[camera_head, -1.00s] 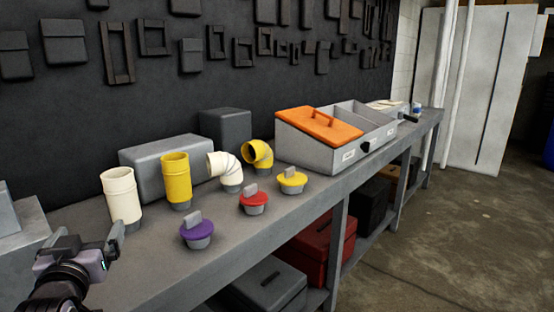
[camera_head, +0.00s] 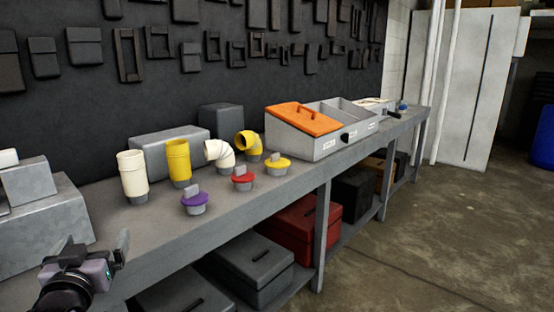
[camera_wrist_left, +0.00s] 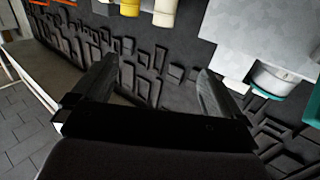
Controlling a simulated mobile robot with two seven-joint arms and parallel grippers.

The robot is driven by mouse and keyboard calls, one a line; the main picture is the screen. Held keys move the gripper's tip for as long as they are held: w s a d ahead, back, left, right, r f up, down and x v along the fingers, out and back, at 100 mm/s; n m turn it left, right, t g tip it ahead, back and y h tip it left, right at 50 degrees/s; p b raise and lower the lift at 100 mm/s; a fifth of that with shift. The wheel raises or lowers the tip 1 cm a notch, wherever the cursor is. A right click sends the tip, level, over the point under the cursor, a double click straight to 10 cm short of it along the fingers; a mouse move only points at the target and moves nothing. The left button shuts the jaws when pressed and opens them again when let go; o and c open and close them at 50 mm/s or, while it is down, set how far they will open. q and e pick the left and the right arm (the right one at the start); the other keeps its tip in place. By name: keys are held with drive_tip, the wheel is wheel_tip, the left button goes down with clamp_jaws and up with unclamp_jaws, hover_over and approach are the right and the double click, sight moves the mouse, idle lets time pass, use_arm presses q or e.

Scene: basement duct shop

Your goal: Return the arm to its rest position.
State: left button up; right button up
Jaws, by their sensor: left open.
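My left gripper (camera_head: 97,246) is at the lower left of the head view, in front of the bench's near edge. It is apart from the fittings on the bench. In the left wrist view its two fingers (camera_wrist_left: 157,78) are spread with nothing between them. Part of my left arm is cut off by the frame's bottom edge. My right gripper is in neither view.
The grey bench (camera_head: 240,200) holds a cream pipe (camera_head: 132,174), a yellow pipe (camera_head: 179,160), two elbows, purple (camera_head: 195,199), red (camera_head: 243,178) and yellow (camera_head: 278,162) caps, and an orange-lidded bin (camera_head: 318,148). Grey metal blocks (camera_head: 42,215) stand left. Floor at right is clear.

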use_arm(q)
drive_tip(key=s+d+f+m+g+h+p, duration=0.1)
drive_tip(key=s+d+f+m+h, duration=0.2)
drive_tip(key=f, duration=0.5)
drive_tip(key=s+d+f+g+h, duration=0.1)
drive_tip(key=s+d+f+g, duration=0.1)
drive_tip(key=s+d+f, duration=0.45)
drive_tip(key=s+f+m+g+h+p, duration=0.1)
drive_tip(key=s+f+m, duration=0.15)
drive_tip(key=f, duration=0.65)
drive_tip(key=s+d+f+g+h, duration=0.2)
drive_tip(key=s+d+f, duration=0.2)
drive_tip(key=s+f, duration=0.3)
drive_tip(key=s, duration=0.3)
drive_tip(key=shift+s+d+g+p, duration=0.15)
drive_tip(key=shift+s+g+p, duration=0.1)
drive_tip(key=shift+g+p, duration=0.15)
